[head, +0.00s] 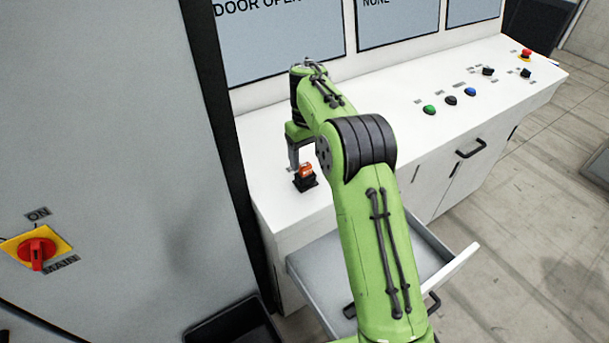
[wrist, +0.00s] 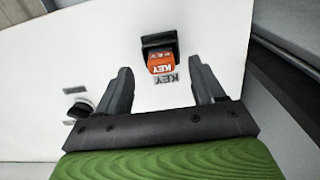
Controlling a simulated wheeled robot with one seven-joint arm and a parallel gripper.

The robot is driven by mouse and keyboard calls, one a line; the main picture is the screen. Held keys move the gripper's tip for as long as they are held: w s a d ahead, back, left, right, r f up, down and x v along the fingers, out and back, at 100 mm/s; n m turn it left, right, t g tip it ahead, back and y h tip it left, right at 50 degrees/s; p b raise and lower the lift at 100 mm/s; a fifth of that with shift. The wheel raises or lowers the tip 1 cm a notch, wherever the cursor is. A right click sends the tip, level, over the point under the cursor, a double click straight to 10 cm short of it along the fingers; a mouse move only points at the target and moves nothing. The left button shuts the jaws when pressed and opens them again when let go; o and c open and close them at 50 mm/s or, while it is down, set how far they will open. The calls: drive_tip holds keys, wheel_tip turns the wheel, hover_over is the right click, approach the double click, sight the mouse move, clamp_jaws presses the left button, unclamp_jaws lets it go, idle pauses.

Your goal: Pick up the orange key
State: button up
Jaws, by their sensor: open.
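The orange key (head: 305,170) sits in a black holder (head: 305,183) on the white console top, near its left end. In the wrist view the orange key (wrist: 160,63), marked KEY, shows in front of the black holder (wrist: 160,41). My gripper (wrist: 163,76) is open, with one dark finger to each side of the key's line. The fingers look apart from the key and nothing is between them in contact. In the head view my green arm hides part of my gripper (head: 300,155), which hangs beside the key.
The white console (head: 420,120) carries green (head: 429,110), black and blue buttons and a red button (head: 526,53). A drawer (head: 455,265) stands open below. A grey cabinet (head: 110,120) with a red main switch (head: 37,252) rises at left. A black bin (head: 235,328) stands below.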

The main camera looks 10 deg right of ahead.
sight(307, 166)
wheel_tip(307, 166, down, 5)
drive_tip(key=shift+w+r, duration=0.1)
drive_tip(key=shift+r, duration=0.2)
drive_tip(key=c, duration=1.1)
